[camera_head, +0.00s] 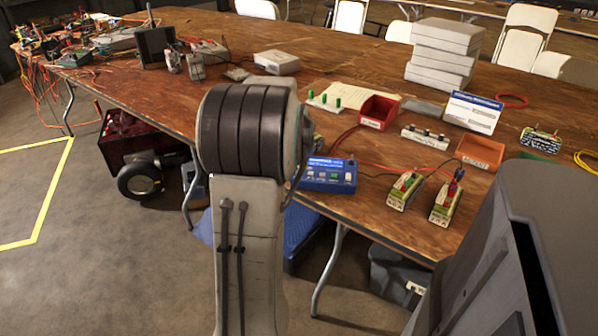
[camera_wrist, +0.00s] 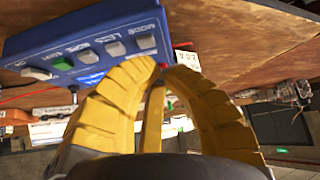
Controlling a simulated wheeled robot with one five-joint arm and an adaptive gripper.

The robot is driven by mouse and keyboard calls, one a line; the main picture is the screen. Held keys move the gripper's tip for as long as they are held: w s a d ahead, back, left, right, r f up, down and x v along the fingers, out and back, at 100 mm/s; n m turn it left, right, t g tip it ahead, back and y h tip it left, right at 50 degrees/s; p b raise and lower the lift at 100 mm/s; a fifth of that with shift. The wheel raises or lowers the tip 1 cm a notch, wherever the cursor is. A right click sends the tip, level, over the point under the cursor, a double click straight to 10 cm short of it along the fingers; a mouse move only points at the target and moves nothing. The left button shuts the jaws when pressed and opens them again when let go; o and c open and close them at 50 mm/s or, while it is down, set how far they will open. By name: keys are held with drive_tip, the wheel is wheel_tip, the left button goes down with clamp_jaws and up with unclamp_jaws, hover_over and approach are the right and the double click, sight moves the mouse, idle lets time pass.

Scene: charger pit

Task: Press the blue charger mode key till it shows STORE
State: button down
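The blue charger (camera_head: 327,187) sits at the near edge of the wooden table in the head view, right of my arm. It has a row of keys and a label too small to read. In the wrist view the charger (camera_wrist: 112,22) appears upside down at the upper left, with several pale keys and one green key (camera_wrist: 62,64). The mode key (camera_wrist: 146,42) looks to be the pale one at the right end. My gripper (camera_wrist: 162,67) has yellow fingers drawn together, with their tips just below that key in the picture. I cannot see contact. No mode text is readable.
Battery packs (camera_head: 405,191) with leads stand right of the charger. A dark grey case (camera_head: 560,230) fills the near right. Cables cross the tabletop.

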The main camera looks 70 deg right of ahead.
drive_tip(key=shift+f, duration=0.2)
idle(0.3)
drive_tip(key=shift+f+b, duration=0.25)
drive_tip(key=shift+b, duration=0.25)
drive_tip(key=shift+f+b, duration=0.35)
drive_tip(key=shift+f, duration=0.1)
idle(0.8)
drive_tip(key=shift+r, duration=0.15)
drive_tip(key=shift+r+p, duration=0.6)
drive_tip(key=shift+r, duration=0.1)
drive_tip(key=shift+r+p, duration=1.9)
drive_tip(key=shift+r, duration=0.65)
